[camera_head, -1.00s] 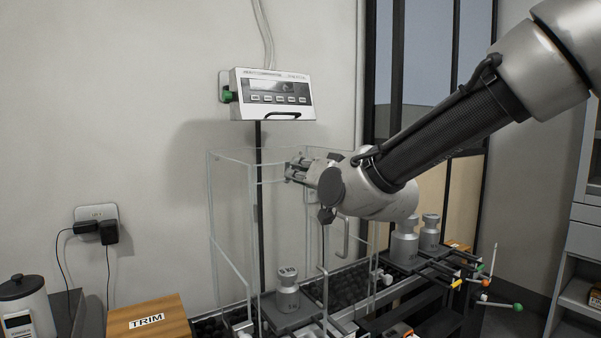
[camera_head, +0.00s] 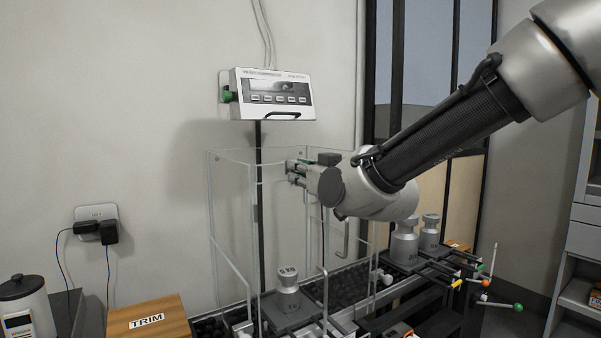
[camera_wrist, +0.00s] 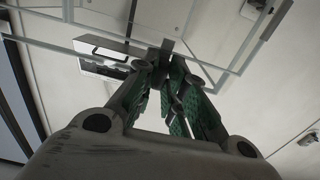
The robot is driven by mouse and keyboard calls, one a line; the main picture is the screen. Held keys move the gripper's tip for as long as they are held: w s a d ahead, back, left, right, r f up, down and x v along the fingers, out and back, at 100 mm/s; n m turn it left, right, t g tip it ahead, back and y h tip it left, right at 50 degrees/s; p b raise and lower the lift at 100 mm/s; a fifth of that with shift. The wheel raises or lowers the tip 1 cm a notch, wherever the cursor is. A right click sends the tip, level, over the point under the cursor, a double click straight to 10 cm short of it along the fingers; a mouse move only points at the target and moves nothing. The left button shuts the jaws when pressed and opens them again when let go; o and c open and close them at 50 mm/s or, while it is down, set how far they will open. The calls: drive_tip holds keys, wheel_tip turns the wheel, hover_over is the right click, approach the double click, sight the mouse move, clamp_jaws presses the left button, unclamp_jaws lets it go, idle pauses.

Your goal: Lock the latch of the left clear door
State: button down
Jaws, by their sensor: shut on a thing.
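The clear case (camera_head: 212,200) with pale edges stands below the wall display. Its left clear panel (camera_head: 232,265) faces the front left; its door seams are hard to tell. My gripper (camera_head: 290,172) is at the upper part of the case, with its fingers pointing left. In the wrist view, my gripper (camera_wrist: 175,80) has its green-padded fingers closed together on a small dark grey piece, seemingly the latch (camera_wrist: 166,47), by the clear edges. The fingers cover most of it, so its locked or unlocked position cannot be told.
A display unit (camera_head: 272,95) hangs on the wall above the case. A metal weight (camera_head: 288,292) stands at the case's base. More weights (camera_head: 404,243) stand to the right. A wooden TRIM box (camera_head: 150,318) is at front left. Coloured-tipped rods (camera_head: 492,270) stick out at right.

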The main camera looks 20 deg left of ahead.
drive_tip(key=shift+f, duration=0.15)
drive_tip(key=c, duration=1.5)
unclamp_jaws()
drive_tip(key=shift+s+d, duration=0.1)
drive_tip(key=v, duration=1.1)
drive_tip(key=shift+s+d, duration=0.25)
